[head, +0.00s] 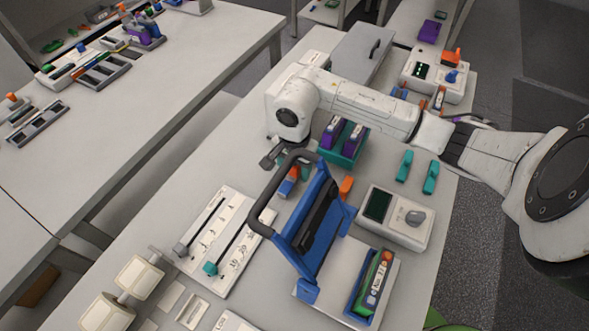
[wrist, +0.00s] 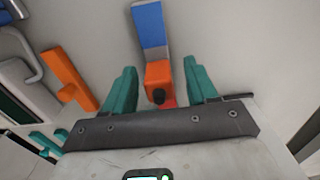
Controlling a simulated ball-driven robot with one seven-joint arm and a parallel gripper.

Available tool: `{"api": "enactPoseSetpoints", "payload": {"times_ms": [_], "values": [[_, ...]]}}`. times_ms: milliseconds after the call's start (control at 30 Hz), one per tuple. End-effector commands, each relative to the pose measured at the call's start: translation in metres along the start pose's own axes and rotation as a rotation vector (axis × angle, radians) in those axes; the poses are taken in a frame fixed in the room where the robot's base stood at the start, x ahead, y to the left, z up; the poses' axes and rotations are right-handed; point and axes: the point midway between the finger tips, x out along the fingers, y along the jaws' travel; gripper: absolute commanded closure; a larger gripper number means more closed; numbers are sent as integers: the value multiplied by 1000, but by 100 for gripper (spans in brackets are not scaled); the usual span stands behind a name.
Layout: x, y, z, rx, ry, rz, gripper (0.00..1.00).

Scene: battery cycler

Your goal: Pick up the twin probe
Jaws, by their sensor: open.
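A blue-and-orange piece, which looks like the twin probe, lies on the bench. In the wrist view its blue body (wrist: 150,27) points up the picture, and its orange end with a dark knob (wrist: 158,80) lies between my fingers. In the head view the piece (head: 288,184) is partly hidden by the blue frame's dark handle. My gripper (wrist: 160,82) is open, with one teal finger on each side of the orange end and a gap on both sides. In the head view the dark base of my gripper (head: 271,158) shows just above and left of the piece.
A blue frame with a dark handle (head: 318,222) stands close by, and its handle shows at the wrist view's left. An orange block (head: 346,186), a teal holder with purple cells (head: 343,146), a white meter (head: 395,217) and a slotted white board (head: 222,240) surround it.

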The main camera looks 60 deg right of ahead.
Motion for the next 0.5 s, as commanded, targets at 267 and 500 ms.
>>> {"api": "enactPoseSetpoints", "payload": {"times_ms": [267,500], "values": [[12,0,0,-1,2,0,43],[11,0,0,-1,2,0,54]]}}
